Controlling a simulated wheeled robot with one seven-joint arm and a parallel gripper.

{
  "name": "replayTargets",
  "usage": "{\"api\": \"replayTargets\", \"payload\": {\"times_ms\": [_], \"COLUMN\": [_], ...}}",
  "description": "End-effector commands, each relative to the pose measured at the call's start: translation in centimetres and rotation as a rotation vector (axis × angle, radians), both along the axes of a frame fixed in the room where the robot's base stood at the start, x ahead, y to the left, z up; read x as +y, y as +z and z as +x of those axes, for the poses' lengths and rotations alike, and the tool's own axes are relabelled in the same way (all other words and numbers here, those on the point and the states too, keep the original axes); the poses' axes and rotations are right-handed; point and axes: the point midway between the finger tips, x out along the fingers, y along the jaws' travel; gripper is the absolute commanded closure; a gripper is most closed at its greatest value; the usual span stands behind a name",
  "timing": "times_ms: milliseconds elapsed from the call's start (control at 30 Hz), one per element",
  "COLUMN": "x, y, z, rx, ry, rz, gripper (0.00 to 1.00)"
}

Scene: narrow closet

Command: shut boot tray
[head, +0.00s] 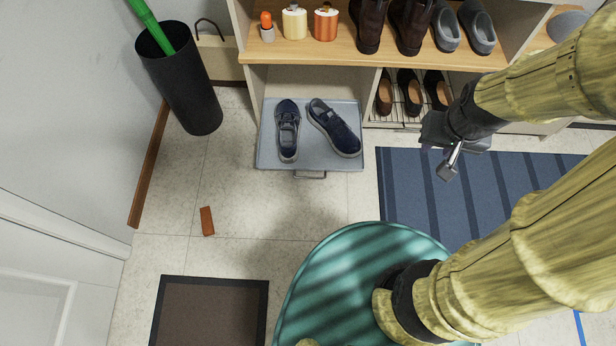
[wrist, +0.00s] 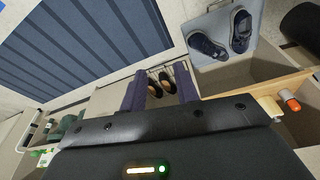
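The grey-blue boot tray (head: 268,155) sticks out from the left lower bay of the shelf unit, over the floor. Two navy shoes (head: 333,127) lie on it. A small handle (head: 311,175) shows at its front edge. In the wrist view the tray (wrist: 197,27) and its shoes (wrist: 207,46) are at upper right. My gripper (head: 449,165) is well right of the tray, above the striped mat. In the wrist view its two fingers (wrist: 160,88) stand apart with nothing held between them; dark shoes show beyond the gap. The tray's rear is partly hidden by the shelf.
The shelf (head: 340,53) above holds bottles and shoes. A wire rack of shoes (head: 408,95) is right of the tray bay. A black bin (head: 182,85) stands at left. A brown block (head: 207,221) lies on the floor. Floor before the tray is clear.

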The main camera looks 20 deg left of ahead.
Motion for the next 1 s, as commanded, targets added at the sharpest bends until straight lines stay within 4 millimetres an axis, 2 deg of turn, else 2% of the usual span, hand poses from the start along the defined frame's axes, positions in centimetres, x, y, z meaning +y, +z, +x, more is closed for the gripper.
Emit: {"api": "replayTargets", "payload": {"times_ms": [167,267,400,600,800,1000], "x": [-1.0,-1.4,-1.7,-1.3,-0.4,1.5], "y": [-3.0,-5.7,-10.1,-17.1,-24.7,-32.3], "z": [3.1,5.6,9.2,13.2,15.6,16.3], "rx": [-0.017,-0.036,-0.074,-0.146,-0.255,-0.414], "ry": [0.154,0.308,0.549,0.882,1.190,1.465], "rz": [-0.060,-0.106,-0.161,-0.208,-0.227,-0.229], "gripper": [0.69,0.69,0.69,0.69,0.69,0.69]}}
